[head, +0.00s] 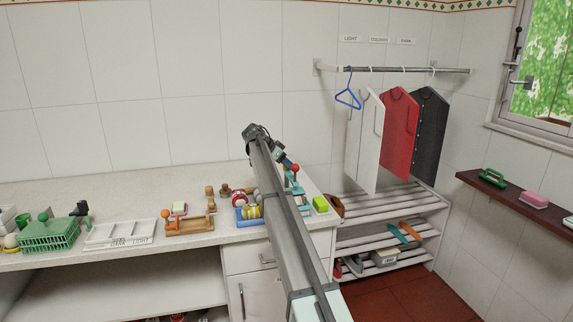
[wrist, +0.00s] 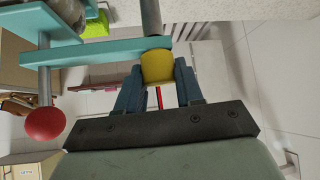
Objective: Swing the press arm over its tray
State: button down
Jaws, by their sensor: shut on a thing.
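The teal press arm (wrist: 95,51) shows as a flat bar across the top left of the wrist view. A yellow grip (wrist: 157,67) sits at one end of it, beside a grey post (wrist: 150,18). A red ball (wrist: 45,123) on a grey rod is at its other end. My gripper (wrist: 158,84) is shut on the yellow grip, one blue finger on each side. In the head view the teal press (head: 294,186) with its red ball (head: 295,167) stands on the counter, partly hidden by my arm. I cannot make out its tray clearly.
A blue tray (head: 242,222) with round items stands left of my arm. A lime block (head: 320,204) lies close on the right. A shoe rack (head: 390,203) stands beyond.

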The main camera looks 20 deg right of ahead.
jog(key=shift+d, duration=0.15)
jog(key=c, duration=0.7)
grip_release()
jog(key=shift+c, duration=0.2)
jog(key=v, duration=1.4)
